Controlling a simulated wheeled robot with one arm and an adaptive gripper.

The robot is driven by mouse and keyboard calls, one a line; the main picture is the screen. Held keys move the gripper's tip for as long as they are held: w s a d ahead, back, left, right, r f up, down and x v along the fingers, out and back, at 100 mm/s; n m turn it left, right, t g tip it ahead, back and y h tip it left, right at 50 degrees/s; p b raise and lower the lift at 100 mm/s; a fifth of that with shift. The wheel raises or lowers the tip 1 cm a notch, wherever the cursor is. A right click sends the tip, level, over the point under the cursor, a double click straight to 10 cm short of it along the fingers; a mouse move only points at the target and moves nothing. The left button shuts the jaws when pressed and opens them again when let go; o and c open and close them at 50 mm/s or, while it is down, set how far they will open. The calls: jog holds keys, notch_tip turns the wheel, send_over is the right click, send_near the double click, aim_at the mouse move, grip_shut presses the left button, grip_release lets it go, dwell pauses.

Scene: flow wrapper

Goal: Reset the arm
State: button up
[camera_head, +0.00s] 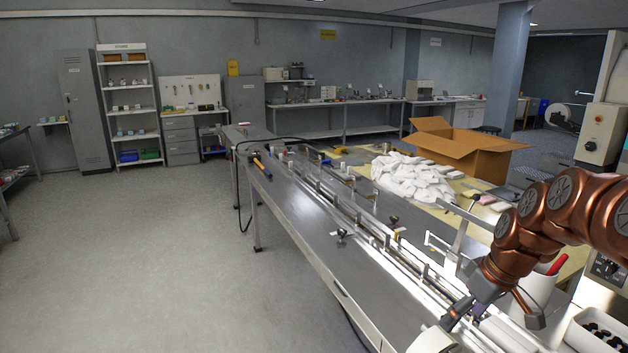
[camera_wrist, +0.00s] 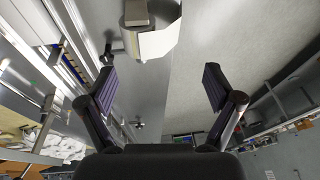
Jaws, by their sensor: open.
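My copper-coloured arm reaches in from the right edge in the head view. My gripper (camera_head: 492,312) hangs low at the right, over the near end of the long metal conveyor table (camera_head: 300,215). In the wrist view my gripper (camera_wrist: 160,92) has its two dark-padded fingers spread wide apart, with nothing between them. Past the fingers, a white and grey roll-like part (camera_wrist: 152,38) shows at the top of the wrist view.
An open cardboard box (camera_head: 462,148) and a pile of white packs (camera_head: 412,178) stand behind the conveyor. A white container (camera_head: 538,288) and a bin of dark items (camera_head: 598,330) are close to my arm. The floor (camera_head: 130,260) at left is clear.

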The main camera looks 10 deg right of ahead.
jog(key=s+a+g, duration=0.2)
jog(key=s+a, duration=0.7)
jog(key=a, duration=0.4)
jog(key=s+a+f+m+g+h, duration=0.1)
jog(key=s+a+f+m, duration=0.1)
jog(key=s, duration=0.6)
jog(key=s+a+f+m+g+h, duration=0.1)
jog(key=s+a+f+m, duration=0.1)
jog(key=s, duration=0.6)
jog(key=shift+s+a+f, duration=0.15)
jog(key=shift+a+f, duration=0.1)
jog(key=shift+a, duration=0.35)
jog(key=shift+c, duration=0.3)
